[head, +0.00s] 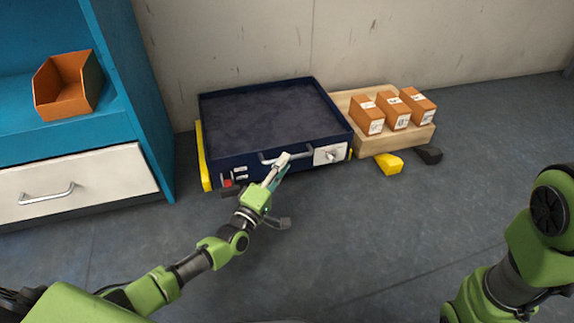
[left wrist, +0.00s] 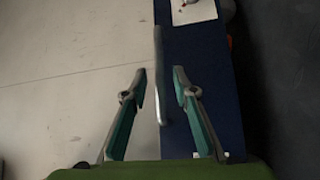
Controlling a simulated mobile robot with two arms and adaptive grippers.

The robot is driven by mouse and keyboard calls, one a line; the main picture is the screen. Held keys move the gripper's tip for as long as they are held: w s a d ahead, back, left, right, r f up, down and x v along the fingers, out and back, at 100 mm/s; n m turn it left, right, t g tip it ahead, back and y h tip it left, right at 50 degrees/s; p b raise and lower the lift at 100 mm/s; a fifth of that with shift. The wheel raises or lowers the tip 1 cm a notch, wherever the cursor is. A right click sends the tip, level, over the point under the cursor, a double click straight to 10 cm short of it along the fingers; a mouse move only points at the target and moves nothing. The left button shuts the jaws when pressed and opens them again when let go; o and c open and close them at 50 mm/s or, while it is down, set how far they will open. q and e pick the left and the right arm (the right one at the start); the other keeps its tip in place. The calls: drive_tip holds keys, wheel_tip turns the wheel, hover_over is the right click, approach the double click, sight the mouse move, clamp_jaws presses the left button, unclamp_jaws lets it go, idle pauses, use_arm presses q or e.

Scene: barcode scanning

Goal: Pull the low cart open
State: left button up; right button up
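The low cart (head: 272,108) is a dark navy tray-like box standing against the wall, with a grey handle (head: 287,155) on its front face. My left gripper (head: 280,165) is at this handle. In the left wrist view the two fingers of the left gripper (left wrist: 159,72) are apart, and the handle bar (left wrist: 160,80) runs between them with gaps on both sides. The cart's blue front (left wrist: 205,75) lies beyond it in that view. My right arm shows at the right edge of the head view; its gripper is out of view.
A wooden pallet (head: 366,147) with orange boxes (head: 396,110) stands right of the cart, with a yellow block (head: 388,163) before it. A blue shelf unit (head: 145,120) with an orange bin (head: 68,86) stands left. The floor (head: 350,235) in front is clear.

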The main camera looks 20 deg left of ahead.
use_arm(q)
drive_tip(key=shift+b+x, duration=0.55)
drive_tip(key=shift+x, duration=1)
drive_tip(key=shift+c, duration=0.2)
clamp_jaws()
